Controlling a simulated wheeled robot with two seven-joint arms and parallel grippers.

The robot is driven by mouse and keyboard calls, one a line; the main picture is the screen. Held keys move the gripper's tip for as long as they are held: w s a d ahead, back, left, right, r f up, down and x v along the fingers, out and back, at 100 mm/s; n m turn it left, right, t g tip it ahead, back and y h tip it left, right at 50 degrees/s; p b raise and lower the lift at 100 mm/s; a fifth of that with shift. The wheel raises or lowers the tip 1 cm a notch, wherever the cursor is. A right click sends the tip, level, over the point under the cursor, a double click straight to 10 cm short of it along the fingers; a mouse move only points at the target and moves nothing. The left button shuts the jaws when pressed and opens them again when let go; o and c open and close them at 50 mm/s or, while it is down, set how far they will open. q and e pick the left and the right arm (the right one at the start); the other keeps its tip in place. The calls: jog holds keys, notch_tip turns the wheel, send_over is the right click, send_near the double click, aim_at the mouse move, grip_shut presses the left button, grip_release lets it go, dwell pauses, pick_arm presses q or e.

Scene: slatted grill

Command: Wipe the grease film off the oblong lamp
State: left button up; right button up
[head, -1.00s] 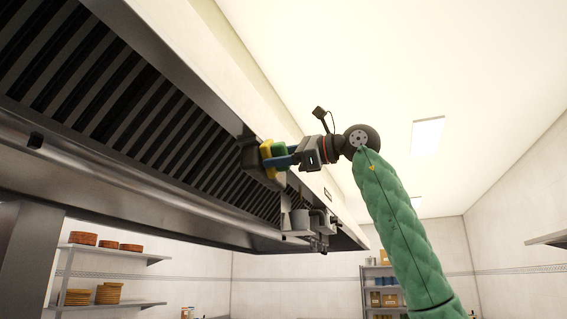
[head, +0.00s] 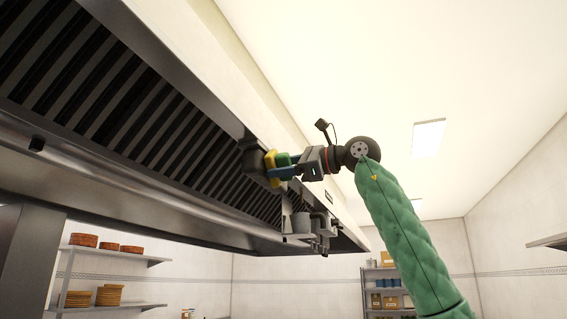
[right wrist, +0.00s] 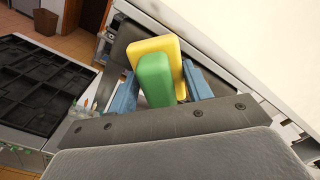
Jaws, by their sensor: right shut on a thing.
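My right gripper (head: 290,165) reaches up to the lower edge of the slatted hood. Its blue fingers are shut on a green and yellow block, sponge-like (head: 271,168); its green part (right wrist: 155,80) and yellow part (right wrist: 158,48) also show in the right wrist view. A dark oblong fitting (head: 250,160) at the hood's edge, probably the lamp, is just beyond the yellow face and partly hidden by it. A dark grey surface (right wrist: 124,42), probably the same fitting, shows behind the block. I cannot tell whether they touch. No grease film can be made out. My left gripper is out of view.
The hood's slatted filters (head: 120,115) and steel lip (head: 130,200) fill the left. Light grey fittings (head: 302,224) hang just below my right gripper. A black-grated cooktop (right wrist: 40,85) lies below in the right wrist view. The room to the right is open.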

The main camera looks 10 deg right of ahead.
jog(key=shift+w+d+r+p, duration=0.15)
jog(key=shift+w+d+p, duration=0.25)
jog(key=shift+w, duration=0.2)
jog(key=w+d+p, duration=0.1)
jog(key=w, duration=0.1)
jog(key=w+d+p, duration=0.1)
jog(key=w+d, duration=0.1)
jog(key=w, duration=0.1)
jog(key=w+d+p, duration=0.1)
jog(key=w+d, duration=0.1)
jog(key=shift+w, duration=0.2)
dwell(0.6)
jog(key=shift+d, duration=0.1)
jog(key=shift+b+v, duration=0.5)
jog(key=shift+v, duration=2.55)
